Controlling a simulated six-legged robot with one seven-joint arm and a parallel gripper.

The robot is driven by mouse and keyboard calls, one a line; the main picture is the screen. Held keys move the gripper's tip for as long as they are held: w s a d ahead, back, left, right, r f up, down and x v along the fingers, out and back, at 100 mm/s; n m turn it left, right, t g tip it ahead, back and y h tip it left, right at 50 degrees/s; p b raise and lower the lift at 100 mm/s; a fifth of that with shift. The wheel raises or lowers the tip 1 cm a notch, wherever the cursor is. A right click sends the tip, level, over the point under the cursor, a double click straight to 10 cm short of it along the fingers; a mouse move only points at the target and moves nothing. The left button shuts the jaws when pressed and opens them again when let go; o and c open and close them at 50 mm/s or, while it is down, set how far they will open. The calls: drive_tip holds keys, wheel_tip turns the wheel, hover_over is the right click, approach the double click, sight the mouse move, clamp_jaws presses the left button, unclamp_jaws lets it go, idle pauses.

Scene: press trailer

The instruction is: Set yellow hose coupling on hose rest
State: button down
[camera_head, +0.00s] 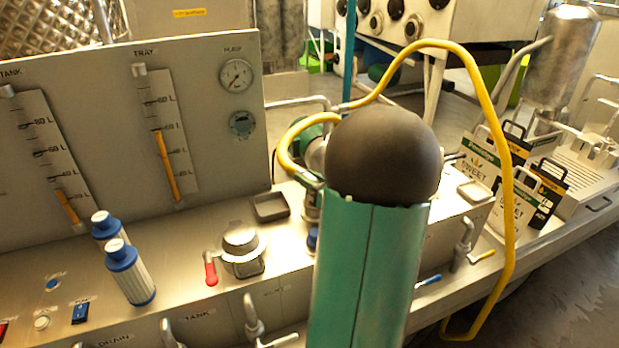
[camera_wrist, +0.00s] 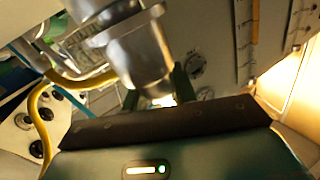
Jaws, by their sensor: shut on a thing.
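In the wrist view, my gripper (camera_wrist: 158,92) has its two green fingers shut around a silver metal fitting, the yellow hose coupling (camera_wrist: 140,52). The yellow hose (camera_wrist: 62,78) runs up to it from the left. In the head view, the hose (camera_head: 460,52) arches from behind my arm over to the right and hangs down past the bench edge. My own dark joint and green arm link hide most of the gripper and coupling there. I cannot make out for sure which part is the hose rest.
The bench carries a dark square tray (camera_head: 270,207), a capped metal port with a red lever (camera_head: 243,250), and blue-and-white cartridges (camera_head: 130,272). A gauge panel (camera_head: 215,120) stands behind. Printed bags (camera_head: 480,160) and a steel tank (camera_head: 562,60) are at right.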

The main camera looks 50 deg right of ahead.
drive_tip(key=shift+f, duration=0.3)
drive_tip(key=c, duration=1.4)
unclamp_jaws()
drive_tip(key=shift+f, duration=0.1)
drive_tip(key=s, duration=0.3)
drive_tip(key=s+a, duration=0.1)
drive_tip(key=s, duration=0.7)
drive_tip(key=shift+a, duration=0.25)
